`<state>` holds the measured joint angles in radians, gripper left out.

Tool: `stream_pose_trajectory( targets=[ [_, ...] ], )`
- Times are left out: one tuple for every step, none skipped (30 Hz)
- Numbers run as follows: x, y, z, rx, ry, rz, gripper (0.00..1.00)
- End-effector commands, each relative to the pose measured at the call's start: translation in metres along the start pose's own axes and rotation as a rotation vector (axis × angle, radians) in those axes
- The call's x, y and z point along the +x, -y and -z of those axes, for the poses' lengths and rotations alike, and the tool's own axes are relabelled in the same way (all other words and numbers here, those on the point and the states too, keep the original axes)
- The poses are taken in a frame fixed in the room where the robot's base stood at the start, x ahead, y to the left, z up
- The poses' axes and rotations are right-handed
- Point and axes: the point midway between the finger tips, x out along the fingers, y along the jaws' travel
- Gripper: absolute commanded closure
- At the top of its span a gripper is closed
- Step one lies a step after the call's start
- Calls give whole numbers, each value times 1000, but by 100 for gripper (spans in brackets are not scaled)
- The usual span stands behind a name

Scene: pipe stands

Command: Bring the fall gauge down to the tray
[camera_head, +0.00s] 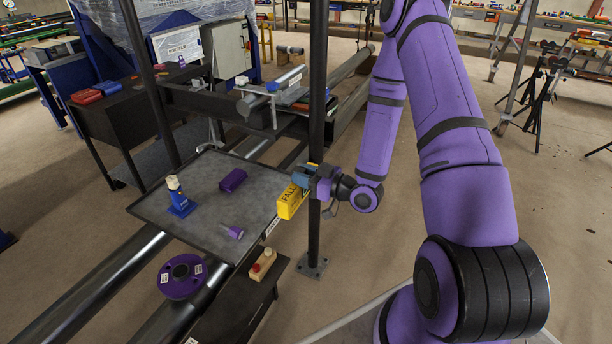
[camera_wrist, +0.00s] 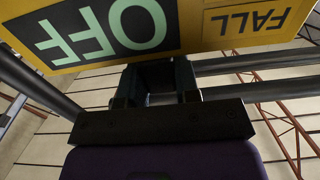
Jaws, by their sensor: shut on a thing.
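The fall gauge is a yellow block (camera_head: 291,201) with "FALL" lettering, seen in the head view at the right edge of the tray. In the wrist view the yellow gauge (camera_wrist: 240,25) fills the top, with a dark panel reading "OFF", upside down. My gripper (camera_head: 304,176) is shut on the gauge; its fingers (camera_wrist: 158,80) reach up to the gauge's edge in the wrist view. The tray (camera_head: 205,165) is a dark grey flat plate on the pipe stand. Whether the gauge touches the tray cannot be told.
A dark upright post (camera_head: 317,90) stands close beside my gripper. A purple disc (camera_head: 183,276) lies on the pipes below. The tray's middle is partly clear.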

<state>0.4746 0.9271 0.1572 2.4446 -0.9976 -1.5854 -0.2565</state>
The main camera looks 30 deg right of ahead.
Motion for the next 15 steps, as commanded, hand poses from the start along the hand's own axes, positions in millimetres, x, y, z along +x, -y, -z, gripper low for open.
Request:
stream_pose_trajectory(
  targets=[
    [4, 0, 0, 0, -1, 0, 99],
    [7, 0, 0, 0, -1, 0, 99],
    [11, 0, -1, 0, -2, 0, 99],
    [13, 0, -1, 0, -2, 1, 99],
    [16, 0, -1, 0, -2, 1, 99],
    [19, 0, -1, 0, -1, 0, 99],
    [22, 0, -2, 0, -1, 0, 99],
    [24, 0, -2, 0, -1, 0, 99],
    [28, 0, -2, 0, -1, 0, 99],
    [30, 0, -2, 0, -2, 0, 99],
    [33, 0, -2, 0, -2, 0, 99],
    [36, 0, -3, 0, -2, -1, 99],
    [39, 0, -3, 0, -2, -1, 99],
    [41, 0, -3, 0, -2, 0, 99],
    [45, 0, -4, 0, -1, 1, 99]
  ],
)
